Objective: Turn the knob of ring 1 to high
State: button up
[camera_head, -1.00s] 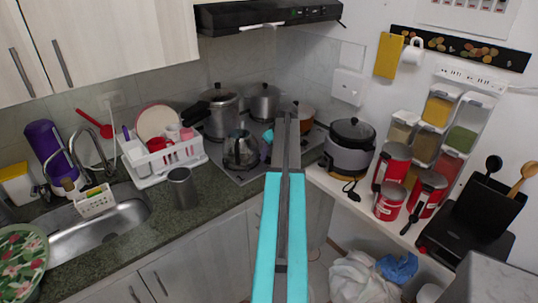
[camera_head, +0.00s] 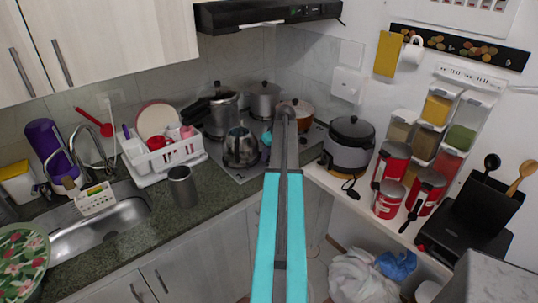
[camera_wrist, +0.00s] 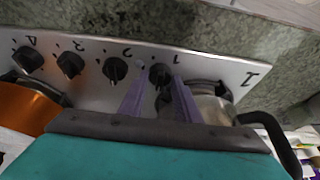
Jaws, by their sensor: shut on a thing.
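The stove panel (camera_wrist: 95,90) shows in the wrist view as a light metal strip with a row of black knobs, the numbers upside down. The ring 1 knob (camera_wrist: 160,74) is the rightmost, beside the printed "1". My gripper (camera_wrist: 159,73) has its two purple fingers on either side of this knob, shut on it. The ring 2 knob (camera_wrist: 115,69) is just left of it, close to the left finger. The knob's pointer is too small to read. In the head view my arm stands in front of the stove (camera_head: 235,174) and hides the fingertips and knobs.
A kettle (camera_head: 240,148) stands at the stove's front left, with several pots behind. An orange pot (camera_wrist: 25,108) is near the panel's left end. A metal vessel (camera_wrist: 212,104) with a black handle is close to my gripper's right. A rice cooker (camera_head: 348,150) stands right of the stove.

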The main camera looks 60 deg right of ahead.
jog(key=shift+m+b, duration=0.45)
jog(key=shift+m, duration=0.15)
jog(key=shift+w+a+f+m+g+h+b, duration=0.15)
jog(key=shift+m+h+b, duration=0.25)
jog(key=shift+m, duration=0.2)
jog(key=shift+s+r+m+g+h+b, duration=0.15)
jog(key=shift+m+h+b, duration=0.2)
jog(key=shift+m, duration=0.25)
jog(key=shift+w+a+m+g+h+b, duration=0.1)
jog(key=shift+m+g+h+b, duration=0.15)
jog(key=shift+m, duration=0.55)
jog(key=shift+w+d+m+g+h+b, duration=0.1)
jog(key=shift+m+g+b, duration=0.2)
jog(key=shift+m, duration=0.5)
jog(key=shift+w+a+m+g+h+b, duration=0.1)
jog(key=shift+m+g+h+b, duration=0.2)
jog(key=shift+m, duration=0.5)
jog(key=o, duration=1)
jog(key=shift+o, duration=0.2)
jog(key=shift+n+t, duration=0.25)
jog(key=shift+n, duration=0.25)
